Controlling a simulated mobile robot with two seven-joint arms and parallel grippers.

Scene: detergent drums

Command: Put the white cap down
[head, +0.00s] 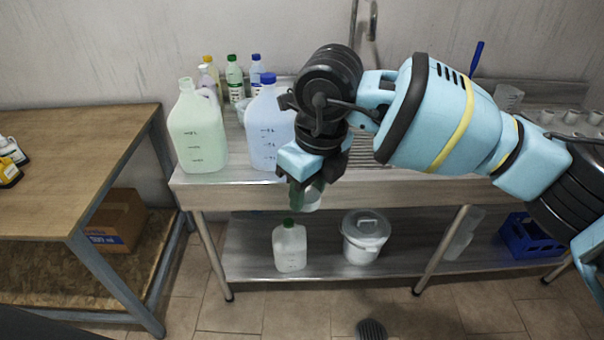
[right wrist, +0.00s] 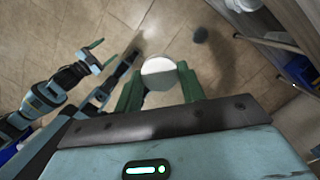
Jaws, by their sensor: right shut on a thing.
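My right gripper (head: 302,194) hangs in front of the steel bench's front edge, beyond the bench top.
On the steel bench (head: 232,181) stand a pale green drum (head: 197,130), a blue-capped drum (head: 268,135) and several bottles behind. My arm hides part of the top. The lower shelf (head: 330,266) holds a green-capped jug (head: 289,250) and a lidded bucket (head: 364,245). A wooden table (head: 75,150) stands left.

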